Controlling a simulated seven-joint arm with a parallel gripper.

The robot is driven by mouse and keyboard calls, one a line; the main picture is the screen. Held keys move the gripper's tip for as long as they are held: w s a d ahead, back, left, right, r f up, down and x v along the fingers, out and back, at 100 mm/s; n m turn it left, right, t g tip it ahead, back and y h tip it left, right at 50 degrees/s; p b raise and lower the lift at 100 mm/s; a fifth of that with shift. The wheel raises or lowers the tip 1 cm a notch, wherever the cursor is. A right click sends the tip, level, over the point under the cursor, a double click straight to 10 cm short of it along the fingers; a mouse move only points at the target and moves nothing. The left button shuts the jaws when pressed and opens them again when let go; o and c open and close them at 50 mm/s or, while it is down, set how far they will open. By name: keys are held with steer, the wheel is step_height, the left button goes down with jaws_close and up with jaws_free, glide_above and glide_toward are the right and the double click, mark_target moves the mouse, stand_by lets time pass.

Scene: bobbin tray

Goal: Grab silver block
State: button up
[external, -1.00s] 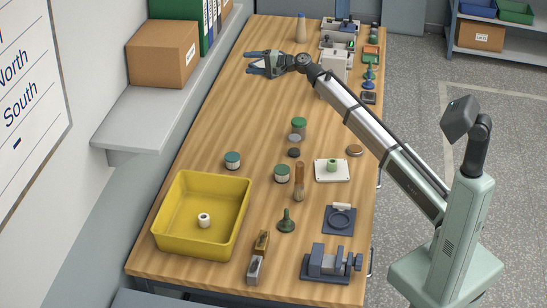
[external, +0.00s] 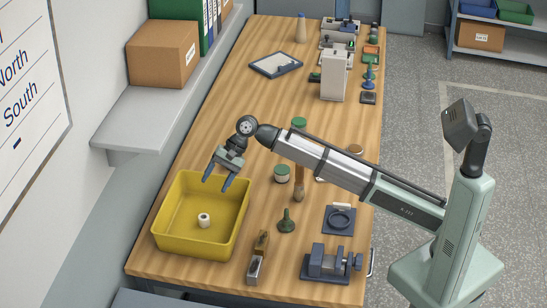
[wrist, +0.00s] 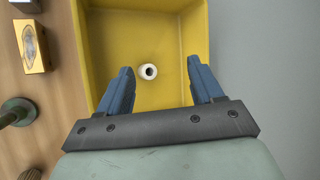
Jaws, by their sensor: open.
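In the wrist view only part of the silver block (wrist: 26,4) shows at the top left corner, beside the wooden block (wrist: 31,47). My gripper (external: 217,183) is open and empty, pointing down above the back right part of the yellow tray (external: 168,245). In the wrist view a white bobbin (wrist: 148,71) on the tray floor shows between the fingers (wrist: 159,68), which do not touch it.
A grey vise (external: 332,262) is at the front right. A teal-lidded jar (external: 282,172) stands behind. The middle left of the table is mostly clear.

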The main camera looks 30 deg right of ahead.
mark_target(255, 265)
steer(key=s+f+h, duration=0.1)
steer(key=s, duration=0.3)
steer(key=s+a+f+h, duration=0.1)
steer(key=s, duration=0.3)
steer(key=s+a+f+h, duration=0.1)
steer(key=s, duration=0.3)
steer(key=shift+s+m+g, duration=0.1)
steer(key=shift+m+g, duration=0.3)
steer(key=s+f+m+h, duration=0.2)
steer(key=s+h, duration=0.2)
steer(key=s, duration=0.8)
steer(key=f, duration=0.8)
steer(key=shift+s+d+f, duration=0.1)
steer(key=shift+s+f, duration=0.15)
steer(key=shift+f, duration=2.65)
steer(key=shift+c, duration=0.4)
jaws_close()
